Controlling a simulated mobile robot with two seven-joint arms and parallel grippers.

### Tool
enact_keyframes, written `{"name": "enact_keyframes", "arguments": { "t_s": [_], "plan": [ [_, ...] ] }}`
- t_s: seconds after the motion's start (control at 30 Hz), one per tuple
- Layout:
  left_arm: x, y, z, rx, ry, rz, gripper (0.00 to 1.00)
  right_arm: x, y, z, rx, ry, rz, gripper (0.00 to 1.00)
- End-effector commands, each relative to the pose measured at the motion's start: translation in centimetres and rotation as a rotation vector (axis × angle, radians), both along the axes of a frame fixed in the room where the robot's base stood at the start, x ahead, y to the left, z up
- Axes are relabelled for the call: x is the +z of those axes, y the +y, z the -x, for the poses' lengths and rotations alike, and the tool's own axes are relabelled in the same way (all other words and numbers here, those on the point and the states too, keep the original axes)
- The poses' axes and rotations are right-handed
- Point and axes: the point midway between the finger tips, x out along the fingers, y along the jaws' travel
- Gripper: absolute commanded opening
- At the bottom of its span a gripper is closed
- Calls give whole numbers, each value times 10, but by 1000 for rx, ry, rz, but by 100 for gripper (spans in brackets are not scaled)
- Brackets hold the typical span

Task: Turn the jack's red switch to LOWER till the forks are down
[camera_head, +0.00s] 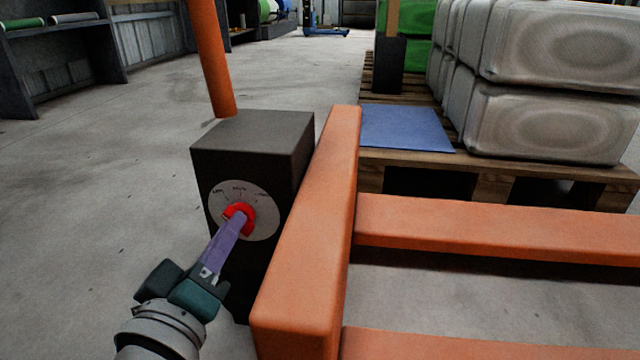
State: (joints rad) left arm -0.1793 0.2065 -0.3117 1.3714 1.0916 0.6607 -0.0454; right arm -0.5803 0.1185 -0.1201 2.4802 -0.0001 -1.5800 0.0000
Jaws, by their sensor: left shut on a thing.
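The jack's dark box (240,140) stands beside its orange frame (318,230). On the box's front is a round grey dial (265,222) with small labels too blurred to read. The red switch (246,209) sits at the dial's middle, and my left gripper (236,219) is shut on it. Its purple fingers hide part of the switch, so I cannot tell which label it points to. Two orange forks run right from the frame: one further back (500,228) and one nearer (480,344). Their height above the floor is not clear. My right gripper is not in view.
A wooden pallet (480,190) behind the forks carries stacked pale sacks (555,120) and a blue sheet (405,128). An orange handle post (209,60) rises behind the box. Dark shelves (60,65) stand at back left. The floor left of the box is clear.

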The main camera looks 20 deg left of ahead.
Motion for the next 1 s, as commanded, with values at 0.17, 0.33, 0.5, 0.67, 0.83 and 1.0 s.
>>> {"name": "enact_keyframes", "arguments": {
  "t_s": [0.17,0.33,0.5,0.67,0.83,1.0],
  "plan": [
    [0,0,0,0,-1,0,0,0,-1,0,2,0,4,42],
    [1,0,0,0,-1,0,0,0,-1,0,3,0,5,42],
    [1,0,0,1,-2,-2,0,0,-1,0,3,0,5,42],
    [2,0,0,1,4,-27,0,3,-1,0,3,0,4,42],
    [3,0,0,1,23,-97,0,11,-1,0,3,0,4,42],
    [5,-1,0,2,52,-219,0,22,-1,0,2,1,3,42]
  ]
}}
